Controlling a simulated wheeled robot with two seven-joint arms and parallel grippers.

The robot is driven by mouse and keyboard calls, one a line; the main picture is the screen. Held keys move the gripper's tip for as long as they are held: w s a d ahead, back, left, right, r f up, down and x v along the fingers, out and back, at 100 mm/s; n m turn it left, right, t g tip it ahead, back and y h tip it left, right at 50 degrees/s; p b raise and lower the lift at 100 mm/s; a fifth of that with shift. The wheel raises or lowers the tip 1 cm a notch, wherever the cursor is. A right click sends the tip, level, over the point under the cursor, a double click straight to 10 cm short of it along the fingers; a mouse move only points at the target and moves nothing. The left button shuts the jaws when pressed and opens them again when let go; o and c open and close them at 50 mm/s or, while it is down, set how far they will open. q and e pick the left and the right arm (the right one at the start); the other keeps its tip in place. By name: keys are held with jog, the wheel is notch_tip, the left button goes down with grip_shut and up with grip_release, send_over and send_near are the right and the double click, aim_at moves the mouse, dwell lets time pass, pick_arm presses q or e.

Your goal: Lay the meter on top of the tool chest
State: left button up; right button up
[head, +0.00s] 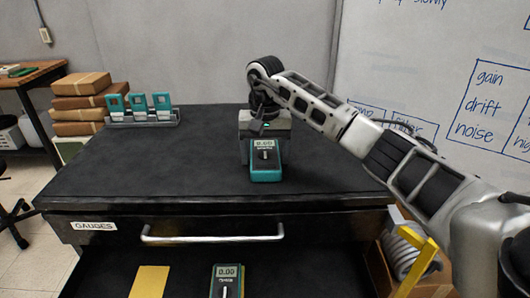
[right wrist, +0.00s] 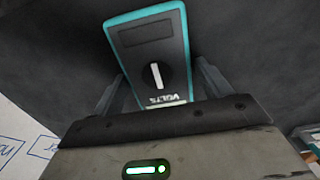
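A teal meter (head: 265,162) with a grey face and a dial lies on the black top of the tool chest (head: 190,165). My right gripper (head: 264,128) is at its far end. In the right wrist view the meter (right wrist: 152,50) is between the two fingers of the right gripper (right wrist: 160,75), slightly skewed to them. A thin gap shows beside the right-hand finger, and the left-hand finger is very near or touching the meter's edge. The gripper looks open. My left gripper is not in view.
The drawer marked GAUGES is open below, holding a second meter (head: 227,282) and a yellow pad (head: 149,281). A rack of teal-topped items (head: 140,108) stands at the chest's back left. Stacked brown boxes (head: 81,97) are beyond.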

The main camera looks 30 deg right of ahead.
aim_at(265, 152)
jog(key=shift+o, duration=0.3)
jog(key=shift+r, duration=0.15)
notch_tip(265, 152, up, 12)
dwell(0.8)
